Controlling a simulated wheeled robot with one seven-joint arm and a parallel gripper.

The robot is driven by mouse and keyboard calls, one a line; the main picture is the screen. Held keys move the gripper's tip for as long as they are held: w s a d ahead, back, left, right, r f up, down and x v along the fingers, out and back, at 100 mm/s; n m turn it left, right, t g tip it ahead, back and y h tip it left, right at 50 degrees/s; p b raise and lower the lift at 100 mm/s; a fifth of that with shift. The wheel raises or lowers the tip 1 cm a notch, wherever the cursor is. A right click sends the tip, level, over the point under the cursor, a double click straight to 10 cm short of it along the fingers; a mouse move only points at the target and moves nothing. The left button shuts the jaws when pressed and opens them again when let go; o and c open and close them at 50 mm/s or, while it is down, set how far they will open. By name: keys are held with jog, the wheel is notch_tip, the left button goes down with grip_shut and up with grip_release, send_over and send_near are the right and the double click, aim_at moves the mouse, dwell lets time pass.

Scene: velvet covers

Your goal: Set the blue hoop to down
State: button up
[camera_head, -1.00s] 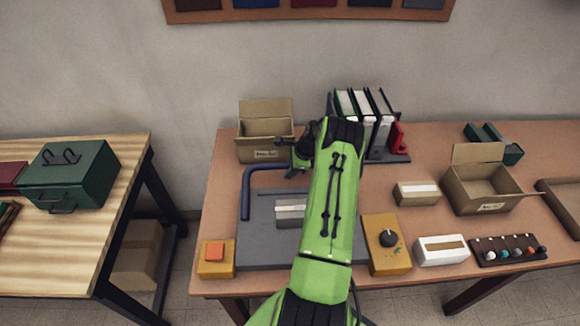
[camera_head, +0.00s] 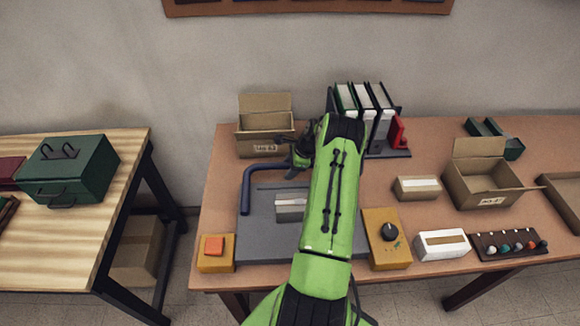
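The blue hoop (camera_head: 246,191) is a dark blue bent bar at the left and back edge of a grey plate (camera_head: 262,248) on the brown table. One leg runs along the plate's left side, and its crossbar runs right toward my gripper. My gripper (camera_head: 295,158) is at the right end of the visible crossbar, close to it or touching; I cannot tell which. My green arm hides the rest of the hoop and the plate's right part. The fingers are small and dark, so whether they are open or shut is unclear.
A light grey block (camera_head: 291,206) sits on the plate. An open carton (camera_head: 264,144) stands behind the hoop, and binders (camera_head: 362,108) stand behind my arm. An orange-button box (camera_head: 215,252) is at front left, and a yellow knob box (camera_head: 386,240) is at right.

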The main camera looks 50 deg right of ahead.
jog(key=shift+d, duration=0.1)
jog(key=shift+d+r, duration=0.1)
jog(key=shift+r, duration=0.25)
jog(key=p+v, duration=0.1)
jog(key=v, duration=1.4)
